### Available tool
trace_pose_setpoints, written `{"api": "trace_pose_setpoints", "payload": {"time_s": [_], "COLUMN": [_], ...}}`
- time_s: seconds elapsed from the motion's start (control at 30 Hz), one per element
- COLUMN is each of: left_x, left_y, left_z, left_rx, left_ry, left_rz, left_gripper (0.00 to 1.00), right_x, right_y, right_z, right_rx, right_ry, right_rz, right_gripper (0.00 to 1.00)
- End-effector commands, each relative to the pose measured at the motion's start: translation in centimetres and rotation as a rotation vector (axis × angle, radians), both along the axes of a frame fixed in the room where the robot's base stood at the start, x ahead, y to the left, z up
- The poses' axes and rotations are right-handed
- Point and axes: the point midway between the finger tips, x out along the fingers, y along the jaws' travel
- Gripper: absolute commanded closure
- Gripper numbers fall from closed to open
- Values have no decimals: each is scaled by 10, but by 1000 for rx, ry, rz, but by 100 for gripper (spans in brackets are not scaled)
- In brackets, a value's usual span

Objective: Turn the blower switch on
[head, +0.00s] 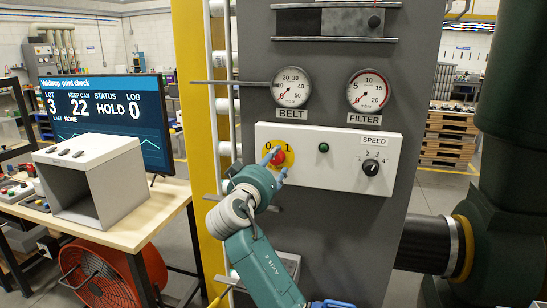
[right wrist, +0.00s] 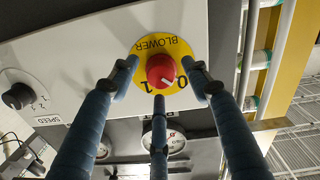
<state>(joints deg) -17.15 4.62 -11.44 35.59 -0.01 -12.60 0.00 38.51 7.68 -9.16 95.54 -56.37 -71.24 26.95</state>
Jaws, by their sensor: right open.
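The blower switch is a red knob (head: 278,158) on a yellow disc marked 0 and 1, on the white control panel (head: 325,180). In the right wrist view the red knob (right wrist: 161,70) has a white mark that points towards the 0. My right gripper (head: 276,165) is at the knob, and its fingers hide part of the disc. In the right wrist view my right gripper (right wrist: 161,78) is open, with fingertips on both sides of the knob and a third finger at the lower edge. Gaps show between the side fingers and the knob. My left gripper is out of view.
A green button (head: 323,147) and a black speed dial (head: 371,167) sit to the right on the panel. The belt gauge (head: 292,87) and filter gauge (head: 368,90) are above. A table with a monitor (head: 105,115) and a grey box (head: 92,180) stands left.

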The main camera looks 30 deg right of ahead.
Motion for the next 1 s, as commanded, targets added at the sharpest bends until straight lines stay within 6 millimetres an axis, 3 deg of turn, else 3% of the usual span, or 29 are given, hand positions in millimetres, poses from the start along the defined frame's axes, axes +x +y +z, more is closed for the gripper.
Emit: {"api": "trace_pose_setpoints", "payload": {"time_s": [0.37,0.5,0.6,1.0], "left_x": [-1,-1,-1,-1], "left_y": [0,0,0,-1], "left_z": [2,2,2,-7], "left_rx": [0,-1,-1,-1], "left_ry": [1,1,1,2], "left_rz": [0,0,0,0], "left_gripper": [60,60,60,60], "right_x": [3,3,3,4], "right_y": [-5,-4,-4,-4], "right_z": [-1,-1,-1,-4], "right_rx": [1,1,2,26], "right_ry": [0,0,1,-23], "right_rz": [0,0,0,0], "right_gripper": [54,82,97,97]}}
